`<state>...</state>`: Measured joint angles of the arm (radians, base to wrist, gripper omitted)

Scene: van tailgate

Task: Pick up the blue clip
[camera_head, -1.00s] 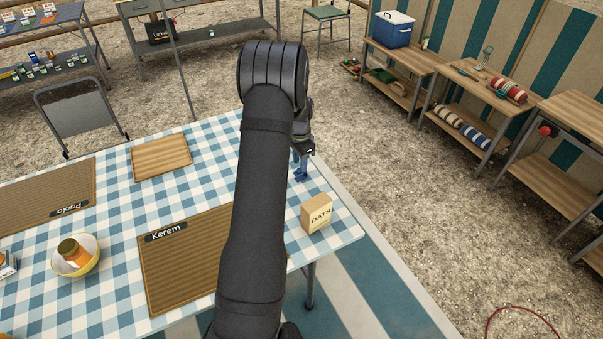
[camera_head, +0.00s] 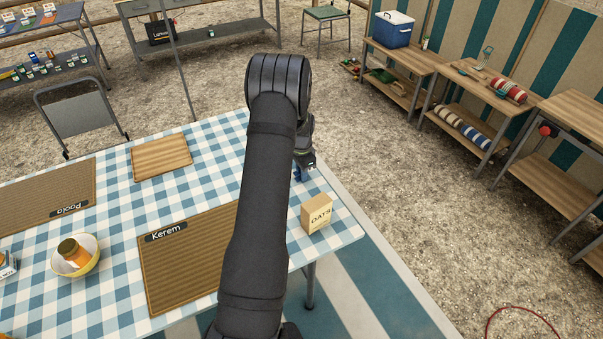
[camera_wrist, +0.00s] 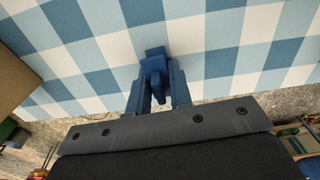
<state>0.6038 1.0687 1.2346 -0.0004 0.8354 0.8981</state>
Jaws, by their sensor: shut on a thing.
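The blue clip (camera_wrist: 153,68) is between my gripper's fingertips (camera_wrist: 157,85) in the wrist view, over the blue-and-white checked tablecloth. In the head view the clip (camera_head: 299,175) is a small blue shape below my gripper (camera_head: 304,167), near the table's right edge. My gripper is shut on the clip. Whether the clip still touches the cloth cannot be told. My arm hides part of the table in the head view.
An oats box (camera_head: 317,213) stands near the gripper at the table's right edge. A wooden board (camera_head: 161,158), the Kerem mat (camera_head: 190,262) and a bowl with a jar (camera_head: 88,266) lie to the left. Bare checked cloth lies around the clip.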

